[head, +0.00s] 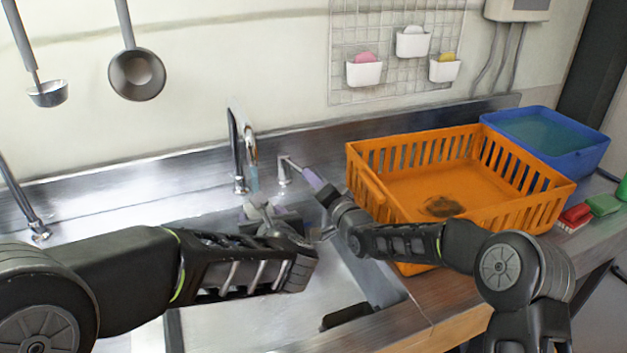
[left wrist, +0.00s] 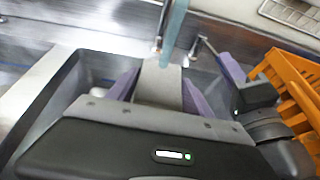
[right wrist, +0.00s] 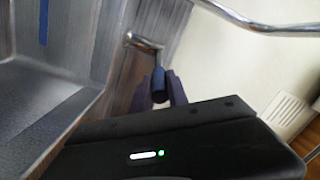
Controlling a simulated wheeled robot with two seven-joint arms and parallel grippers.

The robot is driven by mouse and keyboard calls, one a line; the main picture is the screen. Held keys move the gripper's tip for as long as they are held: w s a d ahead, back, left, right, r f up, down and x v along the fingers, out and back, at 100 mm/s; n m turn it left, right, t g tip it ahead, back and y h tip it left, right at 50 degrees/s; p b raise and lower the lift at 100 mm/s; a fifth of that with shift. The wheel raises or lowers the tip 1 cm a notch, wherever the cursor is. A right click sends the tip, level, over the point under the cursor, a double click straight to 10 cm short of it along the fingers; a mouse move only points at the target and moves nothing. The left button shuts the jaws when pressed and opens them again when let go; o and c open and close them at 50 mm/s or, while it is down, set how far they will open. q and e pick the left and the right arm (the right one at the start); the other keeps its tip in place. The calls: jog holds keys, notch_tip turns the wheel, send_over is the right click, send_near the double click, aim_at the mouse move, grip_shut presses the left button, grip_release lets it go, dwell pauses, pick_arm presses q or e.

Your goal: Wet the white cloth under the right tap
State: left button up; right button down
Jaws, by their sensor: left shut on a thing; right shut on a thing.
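The white cloth (left wrist: 160,85), greyish here, is pinched between my left gripper's purple fingers (left wrist: 158,98). In the head view the left gripper (head: 268,217) holds the cloth (head: 258,212) over the sink, below the right tap (head: 236,150). A blue water stream (head: 254,180) runs from the spout; in the left wrist view the stream (left wrist: 175,35) comes down to the cloth's upper edge. My right gripper (head: 313,180) is at the tap's lever (head: 289,163), shut on its dark blue end (right wrist: 160,84). The cloth's lower part is hidden.
The sink basin (head: 240,325) lies below my left gripper. An orange basket (head: 460,222) stands right of the sink, close to my right forearm. A blue tub (head: 585,160) is behind it. A left tap (head: 22,203) stands at the far left. Ladles (head: 137,75) hang on the wall.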

dwell(0.7)
jog(key=a+m+h, duration=0.1)
jog(key=s+a+t+h, duration=0.1)
jog(key=m+h, duration=0.1)
jog(key=shift+s+a+m+t, duration=0.3)
jog(key=shift+a, duration=0.1)
jog(key=c, duration=1.3)
grip_release()
jog(key=shift+s, duration=0.1)
